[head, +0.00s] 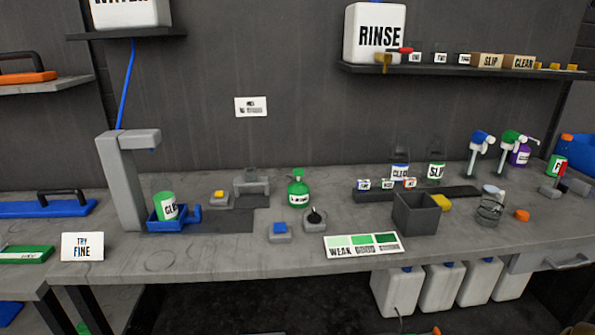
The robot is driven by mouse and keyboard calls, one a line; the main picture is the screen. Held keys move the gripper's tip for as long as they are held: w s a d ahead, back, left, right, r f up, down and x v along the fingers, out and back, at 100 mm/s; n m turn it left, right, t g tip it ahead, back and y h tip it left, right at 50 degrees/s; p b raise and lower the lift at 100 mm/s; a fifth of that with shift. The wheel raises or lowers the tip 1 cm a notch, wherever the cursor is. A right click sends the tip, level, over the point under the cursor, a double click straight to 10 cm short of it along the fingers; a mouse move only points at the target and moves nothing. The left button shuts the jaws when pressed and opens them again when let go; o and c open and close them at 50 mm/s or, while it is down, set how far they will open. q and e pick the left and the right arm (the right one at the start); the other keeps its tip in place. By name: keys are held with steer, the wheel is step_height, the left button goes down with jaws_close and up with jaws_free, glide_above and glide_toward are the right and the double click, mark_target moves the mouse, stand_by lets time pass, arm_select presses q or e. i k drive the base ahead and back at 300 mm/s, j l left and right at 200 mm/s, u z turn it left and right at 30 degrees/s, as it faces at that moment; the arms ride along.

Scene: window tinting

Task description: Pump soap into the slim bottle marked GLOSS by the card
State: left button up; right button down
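A green cylindrical container (165,199) stands in a small blue holder (167,225) under a grey dispenser post at the left; its label starts with "GL", the rest being cut off or too small. A green bottle (298,176) with a narrow top stands mid-bench, its label unreadable. Two pump heads, one blue (482,136) and one green (511,136), stand at the right. A card strip (339,252) with three green shades, marked "WEAK" at its left end, lies at the front edge. A white card (251,106) hangs on the wall, its text too small. Neither gripper is in view.
A "TRY FINE" card (82,246) stands at the left front. Blue (280,228) and yellow (219,194) buttons, a dark open box (416,217) and two bottles (400,172) (436,174) are on the bench. A RINSE tank (374,22) sits on the upper shelf.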

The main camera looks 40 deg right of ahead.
mark_target(299, 172)
steer(key=i+l, duration=0.2)
steer(key=l, duration=0.2)
steer(key=i+l+z, duration=0.1)
steer(key=l, duration=0.3)
steer(key=i+l, duration=0.35)
